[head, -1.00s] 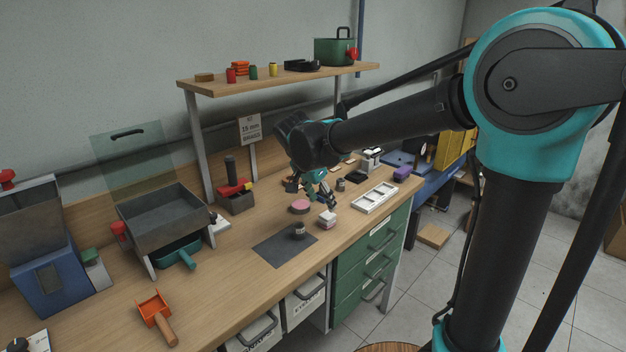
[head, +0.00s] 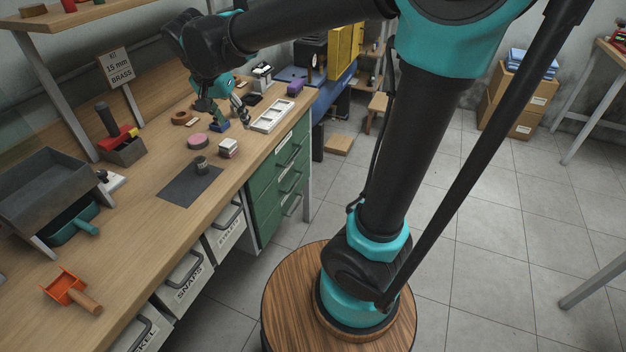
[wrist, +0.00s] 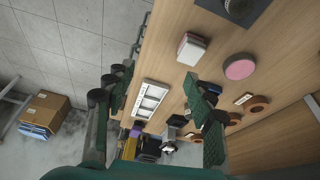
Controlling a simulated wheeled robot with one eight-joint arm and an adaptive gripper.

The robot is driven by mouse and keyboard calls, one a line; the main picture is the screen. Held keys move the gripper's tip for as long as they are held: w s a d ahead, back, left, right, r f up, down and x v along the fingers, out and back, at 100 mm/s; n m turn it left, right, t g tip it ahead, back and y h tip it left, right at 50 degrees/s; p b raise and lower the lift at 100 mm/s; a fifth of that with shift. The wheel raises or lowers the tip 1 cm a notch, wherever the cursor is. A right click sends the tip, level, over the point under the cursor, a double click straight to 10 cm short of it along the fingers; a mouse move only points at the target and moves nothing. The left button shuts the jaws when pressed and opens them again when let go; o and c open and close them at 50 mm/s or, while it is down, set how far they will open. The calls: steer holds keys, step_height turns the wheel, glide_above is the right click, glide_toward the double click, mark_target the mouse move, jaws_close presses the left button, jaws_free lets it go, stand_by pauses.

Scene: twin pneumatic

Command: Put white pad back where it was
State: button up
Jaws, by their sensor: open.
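A small block with a white top, likely the white pad (head: 229,146), lies on the bench beside the dark mat. It seems to sit on a reddish or pink layer. It also shows in the wrist view, as a white pad (wrist: 192,47) with a reddish edge. My gripper (head: 231,117) is open and empty above the bench, apart from the pad and beyond it in the head view. In the wrist view, my gripper's fingers (wrist: 157,80) are wide apart, with nothing between them. A pink round pad (head: 197,141) lies left of the white pad.
A white compartment tray (head: 271,116) lies near the bench's front edge. A dark mat (head: 184,187) holds a small dark cylinder (head: 201,166). Several small items, including brown rings (head: 181,118), lie behind. Green drawers (head: 269,200) are under the bench. Bare wood surrounds the pads.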

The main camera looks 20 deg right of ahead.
steer(key=s+d+f+n+y, duration=0.1)
steer(key=s+d+f+n, duration=0.2)
steer(key=s+d+f, duration=0.4)
steer(key=s+d+f+n+t+y, duration=0.1)
steer(key=s+d+f+n, duration=0.2)
steer(key=s+d+f, duration=0.4)
steer(key=d+f, duration=0.4)
steer(key=d, duration=0.2)
steer(key=shift+d, duration=0.35)
